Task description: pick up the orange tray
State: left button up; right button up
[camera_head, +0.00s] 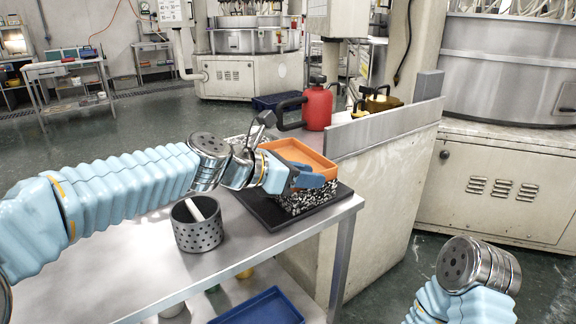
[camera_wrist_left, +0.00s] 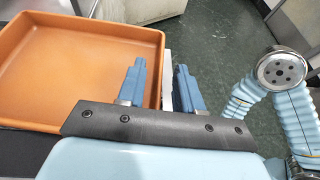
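The orange tray (camera_head: 304,152) sits on top of a black-and-white speckled block at the table's far right corner. It also fills the left of the left wrist view (camera_wrist_left: 70,75) and looks empty. My left gripper (camera_head: 308,180) is at the tray's near side. In the left wrist view its two blue fingers (camera_wrist_left: 162,85) stand apart, one on the inner side of the tray's wall and one outside it. A gap shows beside the outer finger. My right arm shows at the lower right, but its gripper is out of view.
The speckled block (camera_head: 300,203) stands on a black mat (camera_head: 262,213). A perforated metal cup (camera_head: 198,232) with a white stick stands nearby. A red can (camera_head: 317,106) stands behind the tray. A blue bin (camera_head: 258,308) lies below the metal table (camera_head: 130,277).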

pick_arm(q)
grip_shut()
